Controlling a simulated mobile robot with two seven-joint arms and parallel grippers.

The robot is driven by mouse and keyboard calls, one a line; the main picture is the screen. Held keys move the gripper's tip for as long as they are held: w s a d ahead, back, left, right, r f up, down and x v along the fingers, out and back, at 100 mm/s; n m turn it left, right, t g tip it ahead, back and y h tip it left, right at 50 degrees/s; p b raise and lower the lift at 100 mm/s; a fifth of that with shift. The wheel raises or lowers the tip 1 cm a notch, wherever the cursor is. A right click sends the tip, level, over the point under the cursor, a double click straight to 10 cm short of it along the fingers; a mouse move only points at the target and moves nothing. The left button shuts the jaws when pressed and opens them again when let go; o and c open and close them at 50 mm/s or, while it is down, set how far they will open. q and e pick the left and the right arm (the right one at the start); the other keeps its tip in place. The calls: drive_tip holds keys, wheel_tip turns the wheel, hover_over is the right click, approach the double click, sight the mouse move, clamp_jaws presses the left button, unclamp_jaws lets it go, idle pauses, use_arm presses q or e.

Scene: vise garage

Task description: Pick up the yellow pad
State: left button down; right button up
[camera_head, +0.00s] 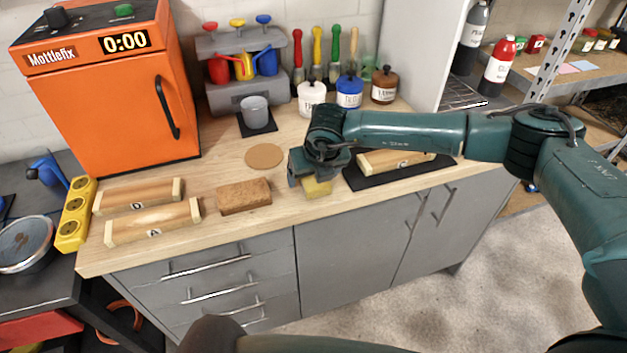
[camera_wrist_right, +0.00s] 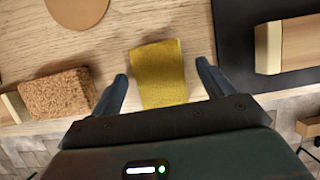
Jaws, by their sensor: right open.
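The yellow pad (camera_head: 317,188) lies on the wooden worktop near its front edge, partly hidden under my right gripper in the head view. In the right wrist view the yellow pad (camera_wrist_right: 160,75) shows between the two fingers, with a gap on each side. My right gripper (camera_head: 310,182) is open and sits over the pad; its fingertips (camera_wrist_right: 161,72) also show in the wrist view, on either side of the pad. I cannot tell exactly how far above the worktop the fingertips are. My left gripper is not in view.
A brown sponge-like block (camera_head: 244,196) lies left of the pad, and a round cork mat (camera_head: 264,156) behind it. A dark mat (camera_head: 362,182) bearing a wooden block (camera_head: 398,161) lies to the right. A grey cup (camera_head: 255,112) and several jars stand farther back.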

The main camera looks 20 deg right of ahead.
drive_tip(key=shift+f+b, duration=0.25)
drive_tip(key=shift+b, duration=0.05)
idle(0.5)
drive_tip(key=c, duration=1.1)
